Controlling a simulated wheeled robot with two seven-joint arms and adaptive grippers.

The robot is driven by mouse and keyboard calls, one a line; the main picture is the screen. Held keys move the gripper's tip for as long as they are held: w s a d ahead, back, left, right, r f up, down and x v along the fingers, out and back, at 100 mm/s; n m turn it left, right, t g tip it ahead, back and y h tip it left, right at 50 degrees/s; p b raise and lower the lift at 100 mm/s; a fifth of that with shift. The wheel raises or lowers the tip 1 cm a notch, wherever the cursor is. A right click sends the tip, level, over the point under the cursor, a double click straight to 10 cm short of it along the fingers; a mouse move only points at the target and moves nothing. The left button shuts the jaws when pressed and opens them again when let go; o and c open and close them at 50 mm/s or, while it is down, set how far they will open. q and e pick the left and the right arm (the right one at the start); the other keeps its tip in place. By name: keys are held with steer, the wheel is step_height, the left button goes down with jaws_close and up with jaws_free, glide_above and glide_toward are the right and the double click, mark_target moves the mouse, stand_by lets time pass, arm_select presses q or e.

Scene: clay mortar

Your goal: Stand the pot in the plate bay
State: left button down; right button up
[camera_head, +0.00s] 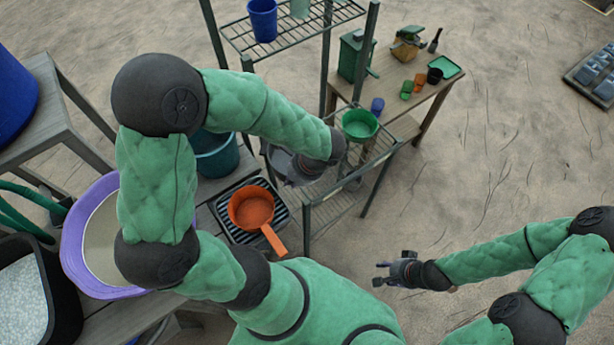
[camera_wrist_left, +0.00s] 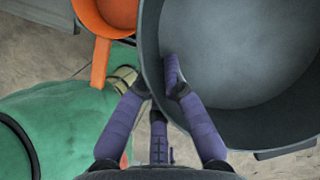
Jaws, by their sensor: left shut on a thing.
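A grey pot (camera_wrist_left: 240,50) fills the right of the left wrist view, its open mouth facing the camera. My left gripper (camera_wrist_left: 158,88) is shut on its rim, with one finger inside and one outside. In the head view the pot (camera_head: 276,158) is partly hidden by my left gripper (camera_head: 296,176), which is above the area beside the wire shelf. My right gripper (camera_head: 384,274) is open and empty over bare ground. A dark slatted rack (camera_head: 226,228) lies below and left of the pot. I cannot tell for sure which place is the plate bay.
An orange saucepan (camera_head: 252,207) sits on the slatted rack, its handle pointing down right. A teal bucket (camera_head: 218,158) stands behind it. A green bowl (camera_head: 360,124) is on the wire shelf to the right. A purple-rimmed basin (camera_head: 75,235) is at left.

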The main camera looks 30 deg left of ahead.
arm_select(q)
steer(key=w+f+b, duration=0.2)
steer(key=w+f, duration=0.4)
steer(key=shift+w+f, duration=0.25)
steer(key=shift+w, duration=0.1)
steer(key=shift+w+f+b, duration=0.2)
steer(key=shift+f+b, duration=0.65)
steer(key=shift+f, duration=0.8)
steer(key=shift+f, duration=0.1)
steer(key=shift+f, duration=0.15)
steer(key=c, duration=1.4)
jaws_free()
steer(key=shift+o, duration=0.2)
steer(key=shift+r, duration=0.2)
